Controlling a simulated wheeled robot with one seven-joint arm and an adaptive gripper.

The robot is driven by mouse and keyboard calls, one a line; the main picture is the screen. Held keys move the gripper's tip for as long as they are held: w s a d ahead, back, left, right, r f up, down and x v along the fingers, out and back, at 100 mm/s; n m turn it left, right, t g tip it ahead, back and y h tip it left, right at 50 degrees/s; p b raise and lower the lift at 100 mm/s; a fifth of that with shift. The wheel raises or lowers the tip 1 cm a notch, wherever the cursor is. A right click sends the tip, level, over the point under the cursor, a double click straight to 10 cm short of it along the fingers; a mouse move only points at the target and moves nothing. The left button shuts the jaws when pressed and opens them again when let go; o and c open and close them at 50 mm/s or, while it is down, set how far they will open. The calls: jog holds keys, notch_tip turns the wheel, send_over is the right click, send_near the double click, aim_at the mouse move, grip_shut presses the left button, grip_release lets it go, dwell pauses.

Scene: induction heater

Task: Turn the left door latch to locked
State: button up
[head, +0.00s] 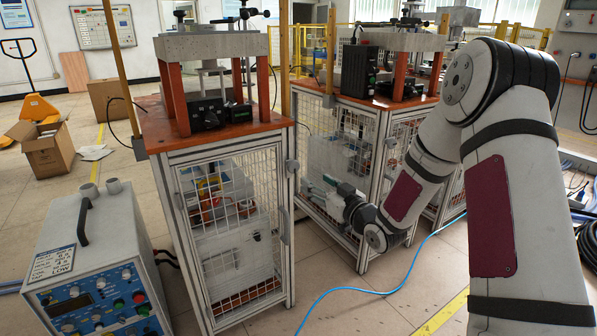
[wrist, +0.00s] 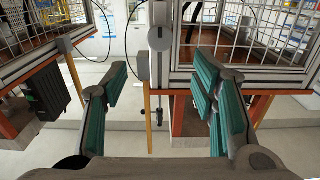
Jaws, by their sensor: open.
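The left door latch (head: 292,166) is a small grey knob on the right-hand post of the near cabinet's mesh door (head: 232,235). In the wrist view, which is upside down, the latch (wrist: 160,39) shows as a rounded grey piece on the post, above and between the fingers. Whether it stands at locked cannot be told. My gripper (head: 317,188) is right of and a little below the latch in the head view, in front of the second cabinet. In the wrist view my gripper (wrist: 161,80) has its two teal-padded fingers wide apart, with nothing between them, apart from the latch.
The second cabinet (head: 400,165) with mesh sides stands behind my arm. A yellow post (head: 285,60) rises beside the near cabinet's top. A blue-and-grey control unit (head: 95,265) stands at the front left. A blue hose (head: 400,283) crosses the floor.

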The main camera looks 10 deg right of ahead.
aim_at(295, 166)
jog(key=b+x, duration=0.3)
jog(key=x, duration=1)
jog(key=c, duration=1.1)
